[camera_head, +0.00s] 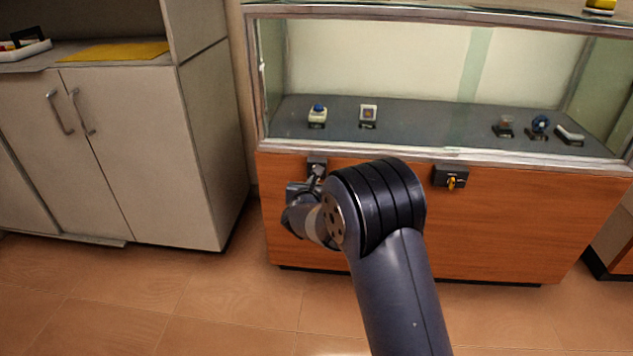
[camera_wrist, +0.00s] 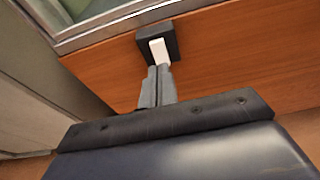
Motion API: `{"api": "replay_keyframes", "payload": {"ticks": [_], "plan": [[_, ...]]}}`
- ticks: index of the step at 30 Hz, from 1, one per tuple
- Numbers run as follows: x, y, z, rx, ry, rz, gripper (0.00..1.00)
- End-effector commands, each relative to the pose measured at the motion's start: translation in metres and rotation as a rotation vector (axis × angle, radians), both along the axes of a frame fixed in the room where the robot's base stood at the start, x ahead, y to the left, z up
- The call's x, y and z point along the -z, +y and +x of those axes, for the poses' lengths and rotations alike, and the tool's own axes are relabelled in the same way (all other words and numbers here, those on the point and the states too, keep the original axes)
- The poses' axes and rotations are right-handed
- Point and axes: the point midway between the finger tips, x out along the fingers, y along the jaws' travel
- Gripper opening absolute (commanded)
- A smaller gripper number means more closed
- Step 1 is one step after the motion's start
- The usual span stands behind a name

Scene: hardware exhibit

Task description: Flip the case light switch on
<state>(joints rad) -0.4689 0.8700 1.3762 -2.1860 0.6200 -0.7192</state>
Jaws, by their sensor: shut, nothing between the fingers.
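The case light switch is a white rocker (camera_wrist: 158,49) in a dark square housing (camera_wrist: 172,35) on the wooden front of the display case. My gripper (camera_wrist: 160,70) is shut and empty, with its fingertips at the lower end of the white rocker. The wrist view does not make clear whether they touch it. In the head view the dark switch housing (camera_head: 316,163) sits below the case's metal edge at the left, and my gripper (camera_head: 318,174) is just below it. The rocker itself is hidden or too small there.
The glass display case (camera_head: 440,153) holds several small items on a grey floor. A pale cabinet (camera_head: 150,150) stands at the left. The tiled floor (camera_head: 130,300) is clear.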

Motion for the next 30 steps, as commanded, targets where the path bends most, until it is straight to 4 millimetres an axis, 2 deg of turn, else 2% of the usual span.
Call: {"api": "replay_keyframes", "payload": {"ticks": [1, 6, 13, 19, 30], "plan": [[-0.011, 0.001, -0.012, -0.002, -0.001, -0.001, 0.00], [-0.027, 0.002, -0.044, -0.002, -0.002, -0.001, 0.00], [-0.041, 0.003, -0.076, -0.002, -0.001, 0.000, 0.00], [-0.043, 0.002, -0.085, 0.000, -0.002, 0.000, 0.00], [-0.042, 0.002, -0.083, 0.000, -0.002, 0.000, 0.00]]}}
